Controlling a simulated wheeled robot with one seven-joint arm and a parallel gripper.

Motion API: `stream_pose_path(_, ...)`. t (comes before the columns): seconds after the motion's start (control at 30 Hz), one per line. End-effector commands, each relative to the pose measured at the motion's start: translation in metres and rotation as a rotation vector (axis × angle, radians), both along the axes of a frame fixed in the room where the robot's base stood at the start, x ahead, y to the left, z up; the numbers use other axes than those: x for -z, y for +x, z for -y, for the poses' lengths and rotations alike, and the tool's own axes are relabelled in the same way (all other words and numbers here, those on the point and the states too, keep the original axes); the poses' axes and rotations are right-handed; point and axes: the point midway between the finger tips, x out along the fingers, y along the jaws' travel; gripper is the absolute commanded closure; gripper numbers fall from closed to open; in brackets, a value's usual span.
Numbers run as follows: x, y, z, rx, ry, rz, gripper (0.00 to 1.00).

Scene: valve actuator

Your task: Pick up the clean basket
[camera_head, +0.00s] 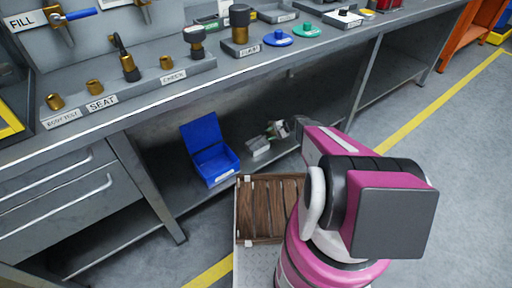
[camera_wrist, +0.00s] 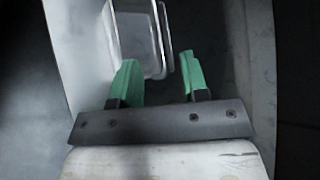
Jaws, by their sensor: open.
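A small pale, see-through basket (camera_head: 259,147) sits on the lower shelf under the workbench, to the right of a blue open bin. I take it to be the clean basket. In the wrist view, a clear, rounded-corner container (camera_wrist: 150,72) lies just beyond my gripper (camera_wrist: 158,58), and only part of it shows. The two green fingers stand apart with nothing held between them; whether either touches the container I cannot tell. In the head view, my gripper (camera_head: 276,129) is low beside the basket, partly hidden by my pink arm.
The blue bin (camera_head: 208,160) stands open close left of the basket. The workbench top (camera_head: 320,52) overhangs the lower shelf (camera_head: 172,196) and carries valve parts. A bench leg (camera_head: 365,82) stands to the right. Grey floor with a yellow line (camera_head: 430,105) is clear at right.

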Motion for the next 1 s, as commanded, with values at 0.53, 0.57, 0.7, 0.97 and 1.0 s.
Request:
stream_pose_path(0.53, 0.030, -0.001, -0.051, -0.002, -0.002, 0.000, 0.59)
stream_pose_path(0.57, 0.032, -0.002, -0.055, -0.003, -0.002, 0.001, 0.59)
stream_pose_path(0.7, 0.041, 0.000, -0.069, -0.003, -0.002, 0.001, 0.59)
stream_pose_path(0.97, 0.042, -0.001, -0.071, -0.001, -0.002, 0.001, 0.62)
stream_pose_path(1.0, 0.042, -0.001, -0.071, -0.001, -0.002, 0.001, 0.75)
